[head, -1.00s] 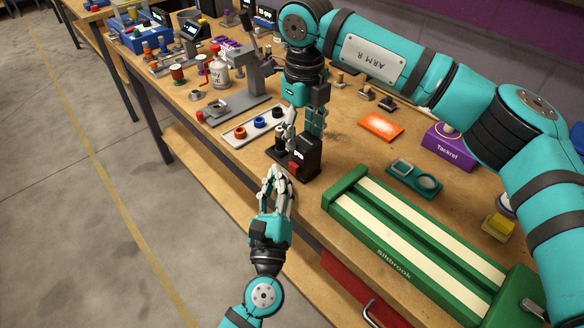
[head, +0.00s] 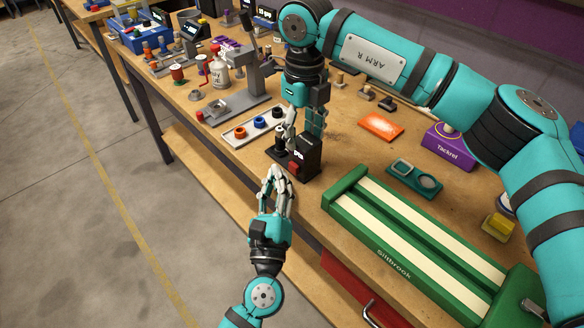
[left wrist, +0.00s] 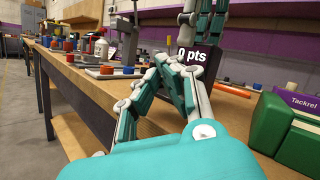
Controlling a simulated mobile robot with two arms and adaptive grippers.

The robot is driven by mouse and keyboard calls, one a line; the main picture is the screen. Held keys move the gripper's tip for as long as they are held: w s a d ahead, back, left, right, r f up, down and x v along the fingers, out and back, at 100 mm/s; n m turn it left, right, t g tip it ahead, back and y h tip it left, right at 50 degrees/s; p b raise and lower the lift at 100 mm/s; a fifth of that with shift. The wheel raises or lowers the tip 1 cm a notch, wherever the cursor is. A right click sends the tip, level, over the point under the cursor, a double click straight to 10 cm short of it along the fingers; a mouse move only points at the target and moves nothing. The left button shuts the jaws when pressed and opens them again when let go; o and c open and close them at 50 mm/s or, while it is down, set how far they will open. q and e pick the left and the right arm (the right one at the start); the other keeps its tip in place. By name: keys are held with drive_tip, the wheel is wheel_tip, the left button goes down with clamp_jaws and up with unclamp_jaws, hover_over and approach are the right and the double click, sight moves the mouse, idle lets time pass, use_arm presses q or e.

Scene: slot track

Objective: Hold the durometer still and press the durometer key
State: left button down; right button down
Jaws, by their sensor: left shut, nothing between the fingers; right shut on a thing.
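The durometer (head: 309,158) is a small black device with a display and a red key (head: 294,168) low on its front side, standing near the table's front edge. In the left wrist view its display (left wrist: 193,59) reads "0 pts", partly hidden by fingers. My right gripper (head: 292,140) comes down from above and is shut on the durometer; its exact contact is partly hidden. My left gripper (head: 275,172) is shut and empty, just in front of the durometer at the table edge, its tips close to the red key. I cannot tell whether they touch it.
A grey tray with coloured rings (head: 240,132) and a grey stand (head: 255,80) lie to the left. A teal holder (head: 414,179), an orange pad (head: 381,126) and a purple Tackrel box (head: 449,150) are behind.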

use_arm(q)
drive_tip(key=shift+d, duration=0.1)
drive_tip(key=shift+w+d, duration=0.2)
drive_tip(key=shift+w, duration=0.1)
drive_tip(key=shift+w+d, duration=0.45)
drive_tip(key=shift+d, duration=0.05)
idle(1.2)
drive_tip(key=shift+s+a, duration=0.8)
drive_tip(key=s+a, duration=0.3)
drive_tip(key=shift+s+a, duration=0.25)
drive_tip(key=shift+s, duration=0.05)
idle(0.3)
